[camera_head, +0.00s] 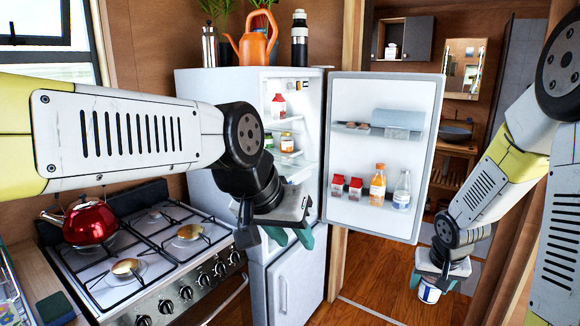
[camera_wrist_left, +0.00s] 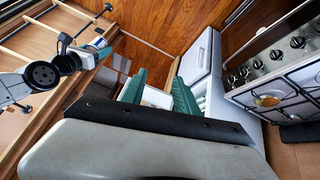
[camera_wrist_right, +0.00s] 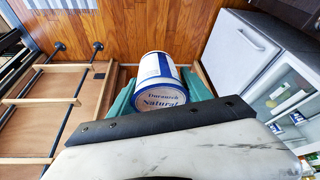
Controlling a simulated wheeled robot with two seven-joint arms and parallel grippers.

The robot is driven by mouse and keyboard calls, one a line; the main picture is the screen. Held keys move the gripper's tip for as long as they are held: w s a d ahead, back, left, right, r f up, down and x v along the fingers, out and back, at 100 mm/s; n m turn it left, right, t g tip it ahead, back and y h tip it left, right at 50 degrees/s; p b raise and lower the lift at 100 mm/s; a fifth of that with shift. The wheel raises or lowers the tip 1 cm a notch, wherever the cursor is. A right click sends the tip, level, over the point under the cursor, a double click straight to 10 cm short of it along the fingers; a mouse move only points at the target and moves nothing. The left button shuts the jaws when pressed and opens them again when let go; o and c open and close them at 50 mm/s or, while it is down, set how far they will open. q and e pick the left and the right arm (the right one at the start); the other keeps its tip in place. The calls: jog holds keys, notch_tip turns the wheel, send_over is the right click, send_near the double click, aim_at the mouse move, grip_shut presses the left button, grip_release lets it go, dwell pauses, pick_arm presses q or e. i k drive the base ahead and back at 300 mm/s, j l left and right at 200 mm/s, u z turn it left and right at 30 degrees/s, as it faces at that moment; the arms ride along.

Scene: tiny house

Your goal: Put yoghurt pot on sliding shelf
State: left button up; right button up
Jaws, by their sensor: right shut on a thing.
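The yoghurt pot (camera_head: 429,290) is white with a blue band. My right gripper (camera_head: 434,284) is shut on it, at the lower right of the head view, right of the fridge door. In the right wrist view the pot (camera_wrist_right: 160,83) sits between the green fingers, its lid reading "Natural". The fridge (camera_head: 245,90) stands open, with several shelves (camera_head: 286,156) inside partly hidden by my left arm. I cannot tell which shelf slides. My left gripper (camera_head: 289,236) is in front of the fridge. Its green fingers are apart and empty, also in the left wrist view (camera_wrist_left: 158,88).
The open fridge door (camera_head: 385,150) holds red cartons, an orange bottle and a clear bottle. A gas stove (camera_head: 150,245) with a red kettle (camera_head: 90,222) stands at left. An orange watering can (camera_head: 253,42) stands on the fridge. Wooden floor (camera_head: 385,285) is clear below the door.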

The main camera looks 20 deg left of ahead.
aim_at(285, 168)
jog(key=i+l+u, duration=0.25)
jog(key=u, duration=0.15)
jog(key=i+l+u, duration=0.7)
jog(key=l+u, duration=0.15)
jog(key=i+l+u, duration=0.15)
jog(key=l+u, duration=0.3)
jog(key=l, duration=0.1)
